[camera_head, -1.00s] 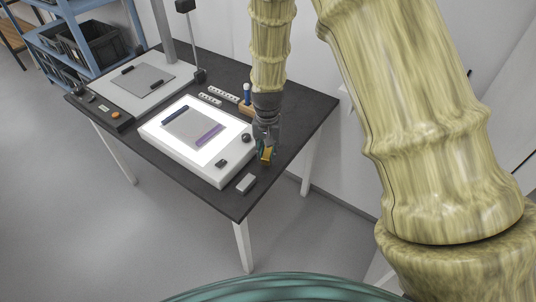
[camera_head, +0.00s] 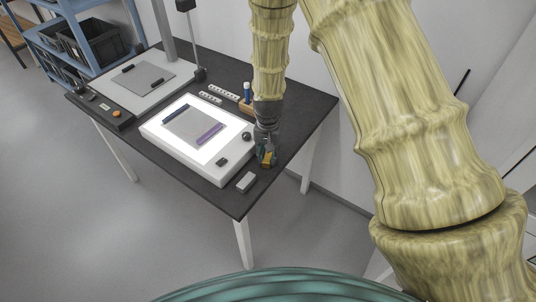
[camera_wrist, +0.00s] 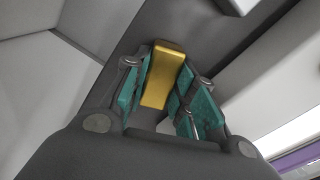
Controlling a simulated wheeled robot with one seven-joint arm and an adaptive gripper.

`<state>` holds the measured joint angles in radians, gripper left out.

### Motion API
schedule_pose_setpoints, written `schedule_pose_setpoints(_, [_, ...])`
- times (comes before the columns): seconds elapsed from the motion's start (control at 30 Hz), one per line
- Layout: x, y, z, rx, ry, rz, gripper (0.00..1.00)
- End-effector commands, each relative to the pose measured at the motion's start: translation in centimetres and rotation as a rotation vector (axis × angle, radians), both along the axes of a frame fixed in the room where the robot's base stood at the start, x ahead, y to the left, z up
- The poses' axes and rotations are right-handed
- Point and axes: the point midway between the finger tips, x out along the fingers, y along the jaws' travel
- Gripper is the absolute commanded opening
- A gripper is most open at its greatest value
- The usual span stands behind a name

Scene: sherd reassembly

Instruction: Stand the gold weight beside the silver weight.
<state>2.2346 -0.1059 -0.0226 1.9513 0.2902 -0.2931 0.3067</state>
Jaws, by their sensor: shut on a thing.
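The gold weight (camera_wrist: 163,78) is a gold block between the green finger pads of my gripper (camera_wrist: 162,88) in the wrist view. In the head view the gold weight (camera_head: 266,159) shows at the tip of my gripper (camera_head: 267,152), over the right part of the table. I cannot tell whether its lower end touches the tabletop. The silver weight (camera_head: 246,182) is a pale grey block lying near the table's front right edge, apart from my gripper and to its lower left. A pale block corner (camera_wrist: 238,4) at the top of the wrist view may be the silver weight.
A lit white light box (camera_head: 200,168) with purple and dark strips lies left of my gripper. The black table (camera_head: 285,136) has free room at right.

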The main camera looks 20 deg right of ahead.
Motion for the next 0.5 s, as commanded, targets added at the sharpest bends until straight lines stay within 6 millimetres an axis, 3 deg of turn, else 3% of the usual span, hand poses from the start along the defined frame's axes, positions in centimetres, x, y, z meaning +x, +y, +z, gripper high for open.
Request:
schedule_pose_setpoints(0.03, [0.01, 0.0, -0.13, 0.0, 0.0, 0.0, 0.0])
schedule_pose_setpoints(0.07, [-0.01, 0.0, -0.11, 0.0, 0.0, 0.0, 0.32])
schedule_pose_setpoints(0.17, [-0.01, 0.0, -0.11, 0.0, 0.0, 0.0, 0.48])
schedule_pose_setpoints(0.5, [0.0, 0.0, 0.09, 0.0, 0.0, 0.0, 0.48])
